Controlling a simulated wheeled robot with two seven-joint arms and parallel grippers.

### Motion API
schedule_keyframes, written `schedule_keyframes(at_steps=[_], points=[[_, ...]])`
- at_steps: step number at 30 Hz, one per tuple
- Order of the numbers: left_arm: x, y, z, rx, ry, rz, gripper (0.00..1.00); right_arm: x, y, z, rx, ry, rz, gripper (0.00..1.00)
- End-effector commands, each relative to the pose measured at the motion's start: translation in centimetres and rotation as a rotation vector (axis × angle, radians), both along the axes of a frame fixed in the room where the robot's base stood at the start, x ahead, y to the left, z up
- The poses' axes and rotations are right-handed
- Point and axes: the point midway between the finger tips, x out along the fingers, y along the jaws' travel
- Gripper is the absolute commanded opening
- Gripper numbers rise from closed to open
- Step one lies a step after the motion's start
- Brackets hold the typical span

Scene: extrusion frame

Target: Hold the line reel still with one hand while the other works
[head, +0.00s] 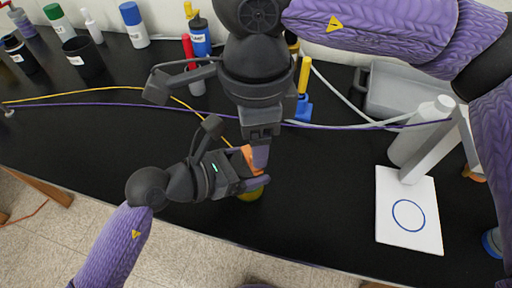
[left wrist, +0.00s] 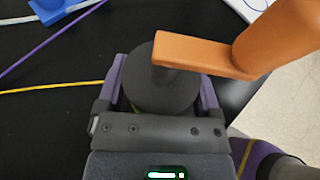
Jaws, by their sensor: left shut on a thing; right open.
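The line reel shows in the left wrist view as a dark round body (left wrist: 160,90) with an orange crank (left wrist: 205,54) across its top. My left gripper (left wrist: 163,82) is shut on the reel, one purple finger on each side. In the head view my left gripper (head: 254,172) is low at the middle; the orange crank (head: 247,155) and a yellow-green bit of the reel (head: 250,194) show around it. My right gripper (head: 261,152) points down from above, open, close to the crank. It hides part of the reel, and I cannot tell whether it touches the crank.
A yellow line (head: 100,97) and a purple line (head: 150,106) cross the black table (head: 90,145). Bottles and cups (head: 85,58) stand at the back left. A grey bin (head: 395,95), a white cylinder (head: 408,148) and a white plate with a blue circle (head: 420,238) are at right.

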Motion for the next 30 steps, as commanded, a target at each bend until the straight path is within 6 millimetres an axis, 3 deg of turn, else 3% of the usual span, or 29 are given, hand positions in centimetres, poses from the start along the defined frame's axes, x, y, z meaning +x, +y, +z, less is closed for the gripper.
schedule_keyframes(at_steps=[6,10,30], points=[[0.0,0.0,0.0,0.0,0.002,-0.001,0.17,0.0,0.0,5.7,0.0,-0.002,0.001,0.65],[0.0,0.0,0.0,0.0,0.001,0.0,0.17,0.0,0.0,7.4,0.0,-0.001,0.0,0.65],[0.0,0.0,0.0,0.0,0.0,0.0,0.17,0.0,0.0,7.8,-0.005,-0.003,0.002,0.65]])
